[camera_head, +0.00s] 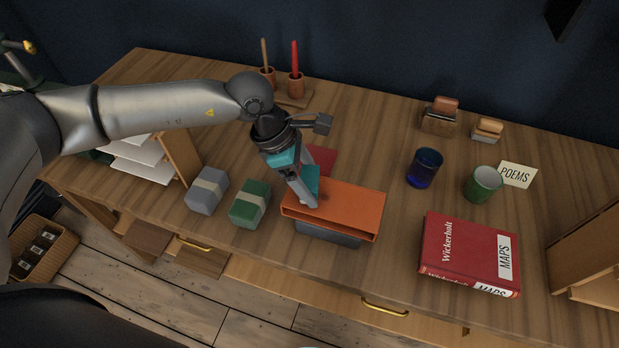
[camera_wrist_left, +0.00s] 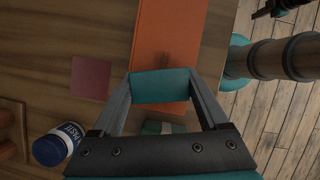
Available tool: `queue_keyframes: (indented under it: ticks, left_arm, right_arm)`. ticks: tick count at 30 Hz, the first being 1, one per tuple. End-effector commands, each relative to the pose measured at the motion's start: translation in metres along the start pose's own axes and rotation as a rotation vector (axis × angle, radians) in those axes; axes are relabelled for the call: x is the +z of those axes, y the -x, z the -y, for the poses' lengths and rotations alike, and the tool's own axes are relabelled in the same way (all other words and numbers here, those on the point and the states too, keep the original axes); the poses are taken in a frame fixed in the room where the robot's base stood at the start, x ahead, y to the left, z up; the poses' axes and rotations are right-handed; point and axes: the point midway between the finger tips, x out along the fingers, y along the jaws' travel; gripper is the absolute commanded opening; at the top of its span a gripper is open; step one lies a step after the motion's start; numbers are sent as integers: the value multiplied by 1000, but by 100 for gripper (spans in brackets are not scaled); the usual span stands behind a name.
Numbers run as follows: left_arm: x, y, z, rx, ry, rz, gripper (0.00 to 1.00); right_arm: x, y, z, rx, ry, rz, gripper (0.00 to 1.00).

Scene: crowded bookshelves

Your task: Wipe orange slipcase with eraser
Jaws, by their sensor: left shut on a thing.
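The orange slipcase (camera_head: 350,207) lies flat on the desk, on top of a dark grey thing (camera_head: 330,234). My left gripper (camera_head: 309,196) is at its left end, shut on a teal eraser (camera_wrist_left: 160,86). In the left wrist view, the eraser sits between the fingertips over the orange slipcase (camera_wrist_left: 168,30). I cannot tell for sure whether it touches the surface. A dark smudge (camera_wrist_left: 155,63) shows on the slipcase right beside the eraser. The gripper hides part of the slipcase's left end in the head view.
Grey (camera_head: 207,191) and green (camera_head: 250,204) banded blocks stand left of the slipcase. A dark red square (camera_head: 321,158) lies behind it. A red book (camera_head: 470,252), blue cup (camera_head: 425,168) and green mug (camera_head: 483,184) are to the right. Clear wood lies between slipcase and book.

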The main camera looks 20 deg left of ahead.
Motion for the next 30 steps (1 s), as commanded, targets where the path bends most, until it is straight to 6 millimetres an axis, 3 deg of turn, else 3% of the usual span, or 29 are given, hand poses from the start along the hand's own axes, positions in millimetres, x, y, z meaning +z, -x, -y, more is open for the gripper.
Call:
queue_keyframes:
  ticks: [14, 30]
  left_arm:
    - [-1, -7, 0, 0, -1, 1, 33]
    - [34, -20, 10, 1, -1, 1, 33]
  right_arm:
    - [0, -6, 0, 0, 0, -1, 0]
    - [0, -10, 0, 1, 0, -1, 0]
